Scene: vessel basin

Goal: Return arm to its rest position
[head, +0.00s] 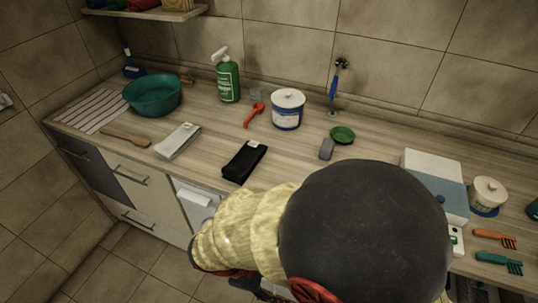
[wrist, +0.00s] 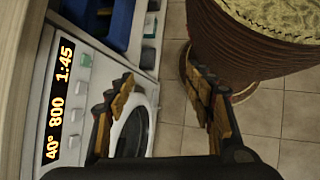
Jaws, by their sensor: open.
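My gripper (wrist: 160,115) is open and empty in the wrist view. Its two fingers stand well apart, with the front of a washing machine and its round door (wrist: 132,130) behind them. In the head view my arm, with a yellow sleeve and a large dark rounded part, covers the lower middle of the picture. Only a small dark piece of the gripper end shows low in the head view, beside the counter front. Nothing on the counter is in the gripper.
The wooden counter (head: 290,160) holds a teal basin (head: 153,95), a green spray bottle (head: 228,80), a white tub (head: 287,110), a black cloth (head: 244,161) and brushes (head: 495,238). The washer's display (wrist: 60,100) is close to the gripper. Tiled floor (head: 75,270) is free at left.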

